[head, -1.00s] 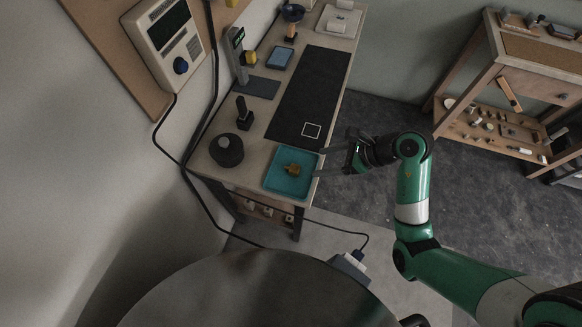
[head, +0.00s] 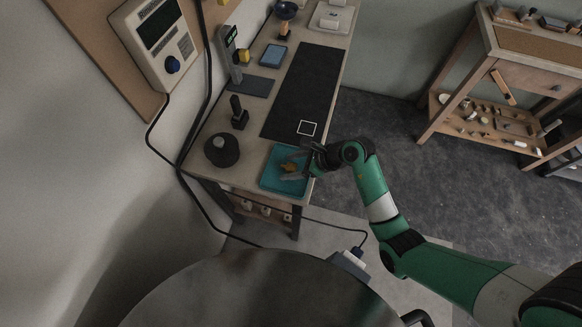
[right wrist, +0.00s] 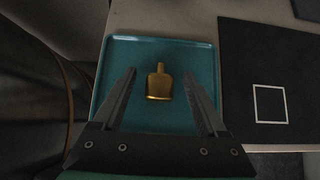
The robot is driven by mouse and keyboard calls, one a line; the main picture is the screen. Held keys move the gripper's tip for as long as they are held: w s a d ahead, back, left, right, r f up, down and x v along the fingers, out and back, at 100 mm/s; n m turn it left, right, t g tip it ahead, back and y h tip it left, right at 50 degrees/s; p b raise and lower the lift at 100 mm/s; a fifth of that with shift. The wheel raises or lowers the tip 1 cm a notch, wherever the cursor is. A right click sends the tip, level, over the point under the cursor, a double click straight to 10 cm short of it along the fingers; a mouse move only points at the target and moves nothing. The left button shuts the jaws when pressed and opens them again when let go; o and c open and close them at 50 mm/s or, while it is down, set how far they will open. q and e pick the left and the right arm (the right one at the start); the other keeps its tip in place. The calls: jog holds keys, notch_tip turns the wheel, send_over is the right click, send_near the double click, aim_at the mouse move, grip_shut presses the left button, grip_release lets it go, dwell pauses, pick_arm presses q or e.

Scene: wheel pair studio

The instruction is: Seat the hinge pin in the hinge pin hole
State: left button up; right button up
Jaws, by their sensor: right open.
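A small brass-coloured piece with a narrow neck (right wrist: 158,84) lies in the teal tray (right wrist: 120,55); it looks like the hinge pin, but I cannot be sure. It also shows in the head view (head: 288,168), in the tray (head: 270,184) at the near end of the bench. My right gripper (right wrist: 160,85) is open over the tray, its two fingers on either side of the brass piece with gaps between. In the head view, my right gripper (head: 292,164) reaches in from the right. I cannot make out a hinge pin hole. My left gripper is not in view.
A dark mat with a white square outline (head: 306,128) lies beyond the tray. A round dark object (head: 222,151) and a black upright stand (head: 239,114) are left of the tray. A wooden shelf unit (head: 490,90) stands at the right.

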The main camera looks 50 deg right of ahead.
aim_at(291, 166)
jog(key=shift+c, duration=0.3)
grip_shut()
jog(key=shift+r, duration=0.15)
jog(key=shift+r, duration=0.25)
notch_tip(291, 166, up, 2)
jog(key=shift+r, duration=0.2)
jog(key=s+a+r+p, duration=0.1)
jog(key=s+r+p, duration=0.1)
jog(key=s+r, duration=0.8)
jog(key=s, duration=0.4)
jog(key=shift+a, duration=0.35)
